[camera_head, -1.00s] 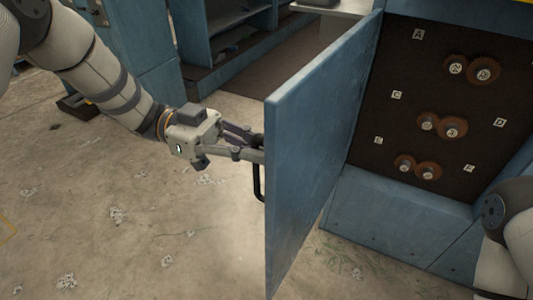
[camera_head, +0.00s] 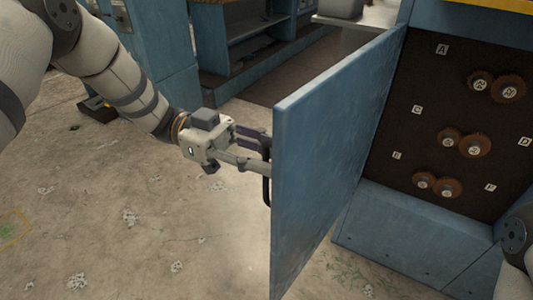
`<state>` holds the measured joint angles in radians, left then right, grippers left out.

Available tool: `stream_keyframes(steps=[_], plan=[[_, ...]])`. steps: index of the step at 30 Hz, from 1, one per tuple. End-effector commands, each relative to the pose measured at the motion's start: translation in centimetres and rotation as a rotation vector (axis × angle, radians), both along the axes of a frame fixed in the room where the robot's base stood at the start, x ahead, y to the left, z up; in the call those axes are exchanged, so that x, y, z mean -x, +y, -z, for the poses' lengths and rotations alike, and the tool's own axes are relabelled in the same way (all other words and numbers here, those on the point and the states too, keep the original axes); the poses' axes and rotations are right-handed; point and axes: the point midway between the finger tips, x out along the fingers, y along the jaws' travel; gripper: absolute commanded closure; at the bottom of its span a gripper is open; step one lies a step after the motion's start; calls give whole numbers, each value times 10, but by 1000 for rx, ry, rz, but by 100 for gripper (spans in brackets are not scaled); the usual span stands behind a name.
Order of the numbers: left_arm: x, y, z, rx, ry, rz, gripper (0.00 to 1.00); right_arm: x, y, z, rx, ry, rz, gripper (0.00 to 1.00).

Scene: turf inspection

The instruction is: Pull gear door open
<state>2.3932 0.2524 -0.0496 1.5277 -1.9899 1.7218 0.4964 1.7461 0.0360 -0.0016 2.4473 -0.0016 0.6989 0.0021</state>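The blue gear door (camera_head: 325,150) stands swung well open, edge toward me, in the middle of the head view. Its black handle (camera_head: 266,186) is on the door's left face near the free edge. My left gripper (camera_head: 262,152) is at the handle from the left, its fingers reaching around the upper part of it; the fingertips are partly hidden, so I cannot tell how tightly they close. Behind the door, a dark panel (camera_head: 432,110) with several brown gears (camera_head: 508,89) and letter labels is exposed. Only part of my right arm shows at the lower right; its gripper is out of view.
The blue cabinet (camera_head: 405,235) holding the gear panel stands at the right. Blue shelving (camera_head: 245,50) stands at the back. The concrete floor (camera_head: 150,230) left of the door is mostly clear, with scattered pale patches.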

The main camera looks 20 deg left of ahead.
Motion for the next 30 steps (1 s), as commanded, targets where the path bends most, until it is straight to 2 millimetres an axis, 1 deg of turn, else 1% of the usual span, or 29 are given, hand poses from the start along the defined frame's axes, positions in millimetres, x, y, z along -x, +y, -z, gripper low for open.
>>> stream_keyframes(steps=[4,7,8,12,15,19,23,30], plan=[[-1,1,0,0,-1,-1,70,0,0,0,0,0,0,60],[-3,13,0,1,-2,-2,70,0,0,0,0,0,0,60],[-4,19,0,-1,-1,-2,70,0,0,0,0,0,0,60],[-12,58,1,-1,-2,-4,70,0,0,0,0,0,0,60],[-17,83,1,-2,-2,-3,70,0,0,0,0,0,0,60],[-21,107,0,-1,-1,-2,70,0,0,0,0,0,0,60],[-23,117,0,0,0,-1,70,0,0,0,0,0,0,60],[-23,118,0,0,0,0,70,0,0,0,0,0,0,60]])
